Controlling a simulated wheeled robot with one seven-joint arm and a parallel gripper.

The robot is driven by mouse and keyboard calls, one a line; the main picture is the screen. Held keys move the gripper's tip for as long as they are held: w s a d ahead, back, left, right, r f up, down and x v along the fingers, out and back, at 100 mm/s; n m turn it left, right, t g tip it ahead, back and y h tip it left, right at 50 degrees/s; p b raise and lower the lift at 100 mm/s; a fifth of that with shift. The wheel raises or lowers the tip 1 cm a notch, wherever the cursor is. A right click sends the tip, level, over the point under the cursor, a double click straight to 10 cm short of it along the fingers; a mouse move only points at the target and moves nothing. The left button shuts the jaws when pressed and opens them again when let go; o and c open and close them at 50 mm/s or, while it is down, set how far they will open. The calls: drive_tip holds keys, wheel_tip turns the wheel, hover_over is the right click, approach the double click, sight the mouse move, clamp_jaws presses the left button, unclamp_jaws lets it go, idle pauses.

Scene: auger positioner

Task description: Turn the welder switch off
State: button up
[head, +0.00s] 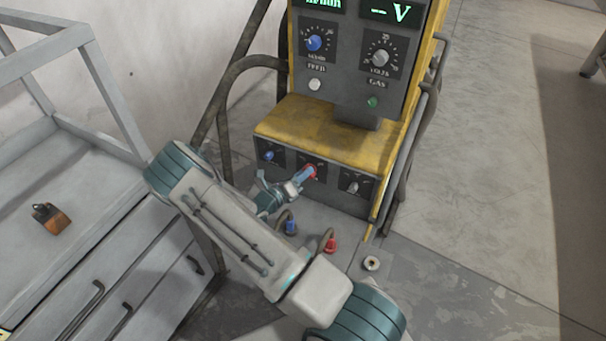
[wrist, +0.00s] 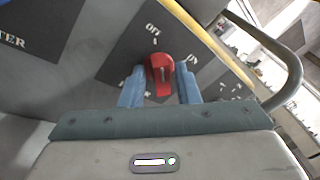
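The red welder switch (head: 311,171) sits in the middle dark plate on the low front panel of the yellow and grey welder (head: 330,130). In the wrist view the red knob (wrist: 160,68) has a ridge that points down the picture. The label at the top seems to read OFF, and one at the right seems to read ON. My gripper (head: 301,180) is at the switch. In the wrist view my gripper (wrist: 160,88) has one blue finger on each side of the knob, with slight gaps that look clear of it. Contact is hard to tell.
A blue knob (head: 268,156) and a grey knob (head: 353,187) flank the switch. Blue (head: 291,227) and red (head: 330,246) cable plugs stick out below. Bent tube rails (head: 408,140) run along the welder's sides. A grey drawer cabinet (head: 150,260) stands left.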

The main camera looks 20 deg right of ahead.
drive_tip(key=shift+o, duration=0.2)
drive_tip(key=shift+a, duration=0.1)
drive_tip(key=v, duration=1.3)
drive_tip(key=shift+a, duration=0.35)
drive_tip(key=shift+s, duration=0.15)
drive_tip(key=s+d+r+m+g+y+p, duration=0.2)
drive_tip(key=s+r+m+g+y, duration=0.25)
drive_tip(key=r+m, duration=0.5)
drive_tip(key=s+d+r+m+g+y+p, duration=0.1)
drive_tip(key=s+r+m+g+y+p, duration=0.2)
drive_tip(key=s+r+m+g, duration=0.45)
drive_tip(key=s+a+r+m+t+y+p, duration=0.2)
drive_tip(key=s+r+m+t+y, duration=0.2)
drive_tip(key=r+m, duration=0.3)
drive_tip(key=s+a+r+m+t+y+p, duration=0.3)
drive_tip(key=r+m, duration=0.4)
drive_tip(key=r, duration=0.7)
drive_tip(key=shift+s+m+t+y, duration=0.3)
drive_tip(key=shift+s+t+y, duration=0.2)
drive_tip(key=shift+s+y, duration=0.6)
